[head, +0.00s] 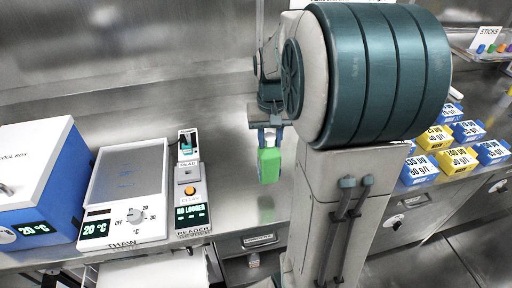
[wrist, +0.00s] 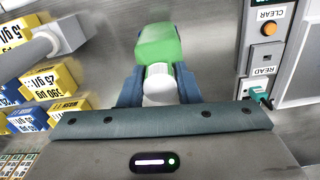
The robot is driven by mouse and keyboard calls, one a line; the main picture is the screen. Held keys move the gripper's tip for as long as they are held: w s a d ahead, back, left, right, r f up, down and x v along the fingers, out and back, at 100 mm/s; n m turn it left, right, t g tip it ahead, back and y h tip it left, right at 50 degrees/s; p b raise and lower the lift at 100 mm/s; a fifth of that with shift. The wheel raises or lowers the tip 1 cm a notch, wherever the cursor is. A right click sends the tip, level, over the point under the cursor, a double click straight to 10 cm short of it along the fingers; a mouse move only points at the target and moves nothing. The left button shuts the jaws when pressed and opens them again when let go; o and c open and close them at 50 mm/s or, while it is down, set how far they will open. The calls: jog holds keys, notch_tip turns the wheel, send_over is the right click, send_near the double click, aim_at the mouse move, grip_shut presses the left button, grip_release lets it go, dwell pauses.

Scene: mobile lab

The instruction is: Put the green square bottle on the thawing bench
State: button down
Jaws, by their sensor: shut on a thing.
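The green square bottle (head: 269,165) hangs below my gripper (head: 268,128) in the head view, in front of the bench's front edge area. In the wrist view the green bottle (wrist: 158,45) shows with its white neck between the blue fingers of my gripper (wrist: 158,85), which is shut on it. The thawing bench (head: 122,192) is a flat unit with a grey plate, a dial and a 20 °C display, labelled THAW. It stands left of the bottle. Its plate looks empty apart from a small dark mark.
The reader (head: 190,190) with a NO LOGGER display stands between the thawing bench and my gripper. A blue and white cool box (head: 38,185) is at the far left. Several yellow and blue labelled boxes (head: 457,159) stand at the right. Steel counter behind the reader is clear.

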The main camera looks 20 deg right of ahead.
jog(key=w+a+f, duration=0.1)
jog(key=w+f, duration=0.3)
jog(key=f, duration=0.3)
jog(key=shift+w+a+p, duration=0.25)
jog(key=shift+a+p, duration=0.1)
jog(key=shift+p, duration=0.1)
jog(key=shift+f, duration=0.15)
jog(key=c, duration=1.1)
grip_release()
jog(key=shift+o, duration=0.2)
